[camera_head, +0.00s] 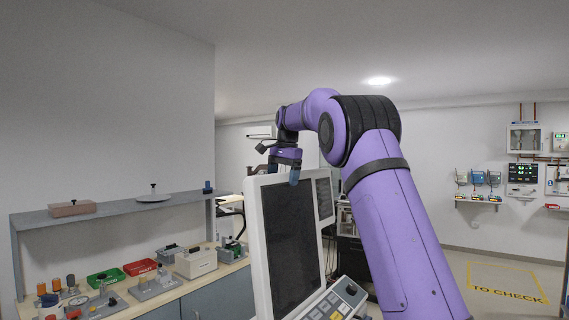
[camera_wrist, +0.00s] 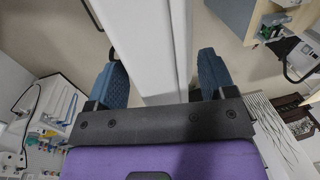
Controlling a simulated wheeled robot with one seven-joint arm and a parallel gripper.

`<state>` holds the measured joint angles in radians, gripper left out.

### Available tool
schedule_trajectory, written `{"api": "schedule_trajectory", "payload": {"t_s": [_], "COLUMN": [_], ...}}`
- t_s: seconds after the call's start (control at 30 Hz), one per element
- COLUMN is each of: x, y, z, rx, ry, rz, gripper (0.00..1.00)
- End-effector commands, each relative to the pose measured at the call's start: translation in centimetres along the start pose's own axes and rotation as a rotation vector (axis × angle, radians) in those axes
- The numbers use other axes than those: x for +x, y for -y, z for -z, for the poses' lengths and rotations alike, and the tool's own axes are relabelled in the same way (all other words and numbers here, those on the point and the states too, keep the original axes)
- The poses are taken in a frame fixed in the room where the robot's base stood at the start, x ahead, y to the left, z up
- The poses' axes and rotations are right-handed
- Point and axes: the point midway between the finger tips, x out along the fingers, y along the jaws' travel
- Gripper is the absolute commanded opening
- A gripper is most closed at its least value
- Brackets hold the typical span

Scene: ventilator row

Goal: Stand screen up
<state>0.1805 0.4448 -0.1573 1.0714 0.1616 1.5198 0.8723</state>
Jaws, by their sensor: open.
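The screen (camera_head: 292,245) is a dark panel in a white frame, standing close in the middle of the head view and leaning slightly. A keypad panel (camera_head: 335,303) with grey and yellow buttons is at its foot. My gripper (camera_head: 284,172) is at the screen's top edge, pointing down, with its blue fingertips open. In the wrist view my gripper (camera_wrist: 162,80) has one blue finger on each side of the screen's white edge (camera_wrist: 160,45). Small gaps seem to show beside the fingers; I cannot tell whether either touches. The screen's hinge is not clearly visible.
A workbench (camera_head: 160,300) at the left holds a green tray (camera_head: 105,277), a red tray (camera_head: 140,267) and several small devices, under a grey shelf (camera_head: 120,209). Wall devices (camera_head: 523,173) hang at the right. A yellow-marked floor area (camera_head: 505,283) is clear.

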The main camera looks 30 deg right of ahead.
Motion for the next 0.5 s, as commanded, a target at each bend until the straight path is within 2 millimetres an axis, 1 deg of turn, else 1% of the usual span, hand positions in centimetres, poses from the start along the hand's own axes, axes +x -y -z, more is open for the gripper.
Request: {"api": "schedule_trajectory", "payload": {"t_s": [0.3,0.4,0.5], "x": [-5.9,-7.4,-8.5], "y": [0.1,0.1,0.1], "z": [0.1,0.0,0.0], "rx": [0.001,0.0,0.0], "ry": [-0.002,-0.001,-0.001], "rz": [0.004,0.003,0.003], "gripper": [0.77,0.77,0.77]}}
